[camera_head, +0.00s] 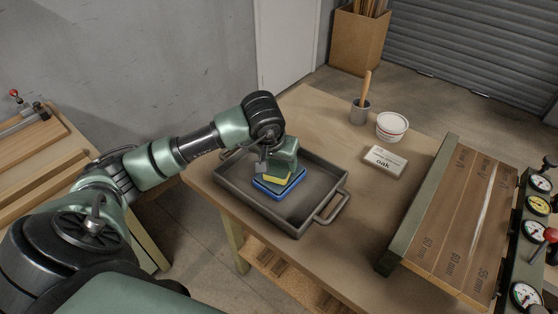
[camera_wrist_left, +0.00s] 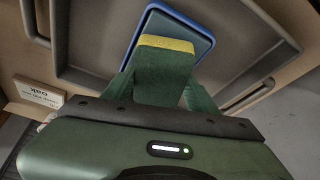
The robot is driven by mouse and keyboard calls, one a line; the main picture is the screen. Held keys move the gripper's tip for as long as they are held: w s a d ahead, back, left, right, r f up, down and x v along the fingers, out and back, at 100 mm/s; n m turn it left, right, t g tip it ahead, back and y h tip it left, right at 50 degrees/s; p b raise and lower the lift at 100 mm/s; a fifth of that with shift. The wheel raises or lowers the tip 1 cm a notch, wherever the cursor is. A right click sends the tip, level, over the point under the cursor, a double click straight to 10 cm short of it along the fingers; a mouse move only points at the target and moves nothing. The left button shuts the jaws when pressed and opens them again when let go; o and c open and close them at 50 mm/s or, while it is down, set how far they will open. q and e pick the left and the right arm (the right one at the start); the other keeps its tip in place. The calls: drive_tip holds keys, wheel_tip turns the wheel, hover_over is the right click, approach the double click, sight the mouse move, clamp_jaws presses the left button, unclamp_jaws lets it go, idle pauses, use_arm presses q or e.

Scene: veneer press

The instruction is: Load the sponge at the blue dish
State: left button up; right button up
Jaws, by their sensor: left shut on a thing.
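A sponge (camera_head: 271,177), yellow with a green side, is at the blue dish (camera_head: 292,187). In the left wrist view the sponge (camera_wrist_left: 165,78) sits between the fingers, with its yellow edge toward the dish (camera_wrist_left: 208,36). My left gripper (camera_head: 280,166) is shut on the sponge, low over the dish. Whether the sponge touches the dish is hard to tell. The dish lies inside a dark grey tray (camera_head: 320,193) with handles. The gripper and sponge hide part of the dish. My right gripper is not in view.
On the table (camera_head: 318,113) behind the tray stand a grey cup (camera_head: 359,115) with a wooden handle, a white tub (camera_head: 391,126) and a card marked "oak" (camera_head: 385,161). The press boards (camera_head: 463,222) and gauges (camera_head: 535,231) are at the right.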

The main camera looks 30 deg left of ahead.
use_arm(q)
drive_tip(key=shift+f+b, duration=0.6)
idle(0.7)
idle(0.5)
drive_tip(key=shift+r+p, duration=1.9)
drive_tip(key=shift+r, duration=1.65)
drive_tip(key=shift+d, duration=0.1)
